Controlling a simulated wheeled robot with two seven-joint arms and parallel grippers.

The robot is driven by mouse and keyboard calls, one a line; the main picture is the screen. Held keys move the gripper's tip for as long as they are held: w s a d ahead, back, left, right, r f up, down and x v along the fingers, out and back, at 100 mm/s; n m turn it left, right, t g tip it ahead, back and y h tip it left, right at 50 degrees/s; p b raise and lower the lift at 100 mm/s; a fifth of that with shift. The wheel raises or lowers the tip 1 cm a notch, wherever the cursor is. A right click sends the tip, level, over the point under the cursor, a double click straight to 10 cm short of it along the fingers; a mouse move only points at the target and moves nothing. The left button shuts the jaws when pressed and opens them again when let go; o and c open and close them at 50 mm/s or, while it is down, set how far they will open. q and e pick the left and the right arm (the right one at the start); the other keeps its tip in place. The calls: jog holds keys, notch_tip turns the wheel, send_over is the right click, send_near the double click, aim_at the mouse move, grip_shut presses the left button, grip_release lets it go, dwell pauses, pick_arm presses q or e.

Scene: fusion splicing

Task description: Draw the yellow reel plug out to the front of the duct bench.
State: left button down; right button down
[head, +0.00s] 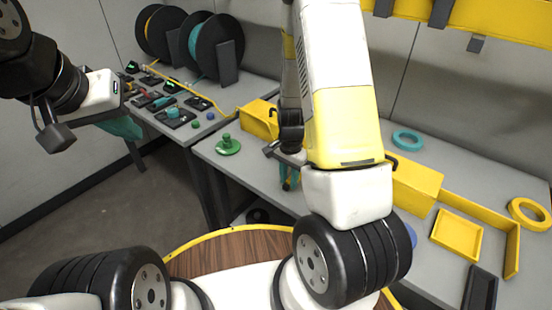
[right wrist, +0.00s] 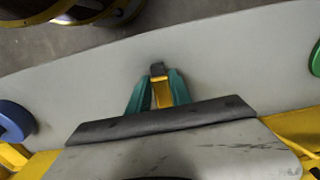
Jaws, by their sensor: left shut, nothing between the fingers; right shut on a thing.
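My right gripper (head: 288,182) is low over the front part of the grey duct bench (head: 262,172), its teal fingers mostly hidden behind my arm in the head view. In the right wrist view, the fingers (right wrist: 158,92) are shut on the yellow reel plug (right wrist: 163,94), with a dark piece at its far end. The plug is in front of the yellow duct, over or on the bare bench top; I cannot tell if it touches. My left gripper (head: 125,128) is shut and empty, up at the left, away from the bench.
A green reel plug (head: 228,146) stands on the bench left of my right gripper. A blue one (right wrist: 12,121) shows at the left of the right wrist view. Yellow duct boxes (head: 415,184) run behind. A yellow tray (head: 456,235) lies to the right. A splicing table with reels (head: 216,45) is at the back left.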

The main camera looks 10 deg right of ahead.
jog(key=c, duration=1.1)
grip_release()
jog(key=shift+f, duration=0.1)
notch_tip(320, 180, up, 8)
jog(key=shift+f, duration=0.1)
jog(key=shift+r, duration=0.4)
jog(key=s+a+r+n+t, duration=0.1)
jog(key=s+r+n+t, duration=0.1)
jog(key=r, duration=0.6)
jog(key=s+a+r+n+t+y, duration=0.1)
jog(key=s+a+r+n+t, duration=0.1)
jog(key=s+r+n, duration=0.3)
jog(key=s+a+r+n+t+y, duration=0.1)
jog(key=s+r+n, duration=0.3)
jog(key=r, duration=0.9)
jog(key=shift+s+a+r+t, duration=0.1)
jog(key=shift+s+a+t, duration=0.2)
jog(key=shift+s, duration=0.55)
jog(key=shift+s+a+t, duration=0.25)
jog(key=shift+s+t, duration=0.05)
jog(key=shift+s, duration=0.5)
